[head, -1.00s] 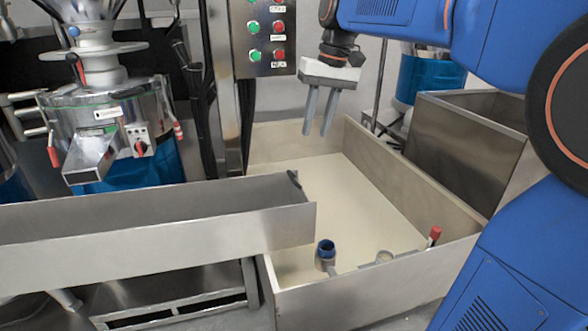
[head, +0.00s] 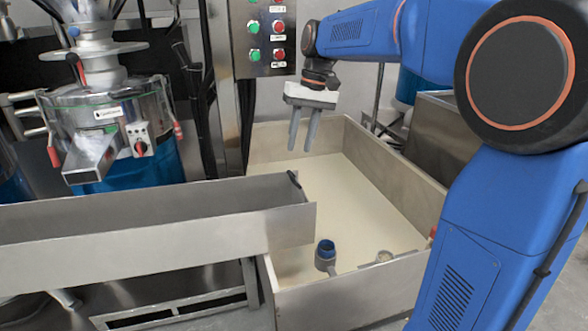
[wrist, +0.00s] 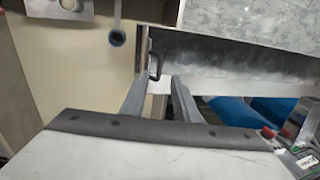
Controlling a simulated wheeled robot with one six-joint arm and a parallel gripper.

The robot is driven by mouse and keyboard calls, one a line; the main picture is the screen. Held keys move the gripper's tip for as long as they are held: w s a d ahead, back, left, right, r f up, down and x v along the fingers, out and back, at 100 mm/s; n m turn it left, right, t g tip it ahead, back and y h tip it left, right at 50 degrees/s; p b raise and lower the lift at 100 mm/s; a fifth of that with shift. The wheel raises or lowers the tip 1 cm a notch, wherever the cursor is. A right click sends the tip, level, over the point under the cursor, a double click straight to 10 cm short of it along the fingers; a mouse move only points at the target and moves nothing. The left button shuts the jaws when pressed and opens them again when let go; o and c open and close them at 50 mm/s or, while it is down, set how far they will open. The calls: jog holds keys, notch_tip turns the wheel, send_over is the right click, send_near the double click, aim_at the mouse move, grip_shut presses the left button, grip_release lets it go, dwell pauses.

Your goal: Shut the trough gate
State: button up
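The trough is a long metal channel (head: 140,226) in the head view, running from the left edge to above a cream-floored bin. A small dark handle (head: 293,179) stands at the trough's right end. The wrist view shows the handle (wrist: 155,66) by the trough's end, at a pale plate that seems to be the gate. How far the gate is open I cannot tell. My gripper (head: 300,149) is open and empty, fingers pointing down, above and beyond the handle. In the wrist view its fingertips (wrist: 160,82) are apart, with the handle ahead of them.
The metal bin (head: 385,185) holds a blue-topped pipe fitting (head: 325,252). A post with a button panel (head: 266,38) stands behind the trough's end, left of my gripper. A grinder (head: 105,120) stands at the left. Free room lies above the bin.

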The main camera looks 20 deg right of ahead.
aim_at(292, 176)
jog(key=x, duration=0.8)
jog(key=shift+f, duration=0.35)
grip_shut()
